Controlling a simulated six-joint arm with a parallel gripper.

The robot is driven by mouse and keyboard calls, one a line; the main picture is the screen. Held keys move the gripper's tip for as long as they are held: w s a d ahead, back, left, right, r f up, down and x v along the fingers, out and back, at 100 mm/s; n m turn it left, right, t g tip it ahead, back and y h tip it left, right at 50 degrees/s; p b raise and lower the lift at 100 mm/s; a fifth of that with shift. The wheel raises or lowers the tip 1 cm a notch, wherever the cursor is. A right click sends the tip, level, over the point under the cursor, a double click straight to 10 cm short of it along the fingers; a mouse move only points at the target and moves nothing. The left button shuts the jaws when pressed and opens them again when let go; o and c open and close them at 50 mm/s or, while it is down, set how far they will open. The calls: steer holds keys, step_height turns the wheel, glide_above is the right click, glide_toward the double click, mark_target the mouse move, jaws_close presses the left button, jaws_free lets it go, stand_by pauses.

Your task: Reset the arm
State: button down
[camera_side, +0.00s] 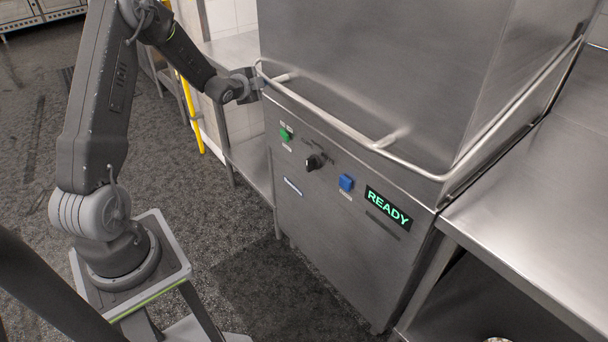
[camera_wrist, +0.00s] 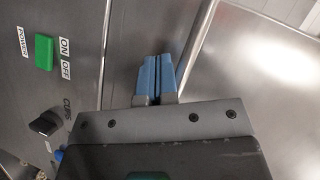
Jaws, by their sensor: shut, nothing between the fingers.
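My gripper (camera_side: 258,83) is at the left end of the dishwasher's bar handle in the side view, close to the hood's lower left corner. In the wrist view my gripper (camera_wrist: 160,60) shows two blue fingers pressed together with nothing between them. The fingertips lie close to the bar handle (camera_wrist: 195,45); I cannot tell whether they touch it. The steel dishwasher (camera_side: 345,255) has its hood (camera_side: 370,60) down, with the bar handle (camera_side: 330,118) running around it. Its display (camera_side: 388,208) reads READY in green.
The front panel has a green power switch (camera_side: 286,133), a black knob (camera_side: 314,161) and a blue button (camera_side: 346,183). A steel counter (camera_side: 540,200) adjoins on the right. A steel table (camera_side: 235,50) and a yellow pipe (camera_side: 191,115) are on the left. The floor before the machine is clear.

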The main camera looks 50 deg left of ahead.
steer(key=s+d+r+n+g, duration=0.2)
steer(key=d+r+n, duration=0.35)
steer(key=r, duration=0.45)
steer(key=s+d+r+n+g+h, duration=0.1)
steer(key=s+d+r, duration=0.15)
steer(key=d, duration=0.35)
steer(key=s+d+r+n+g, duration=0.1)
steer(key=s+d+r, duration=0.1)
steer(key=s+d, duration=0.3)
steer(key=s+d+n+g+h, duration=0.1)
steer(key=s+d+g+h, duration=0.2)
steer(key=s+d, duration=1.5)
steer(key=shift+s+d+f+g+h, duration=0.4)
steer(key=shift+s+h, duration=0.4)
steer(key=shift+h, duration=0.1)
steer(key=shift+n, duration=0.25)
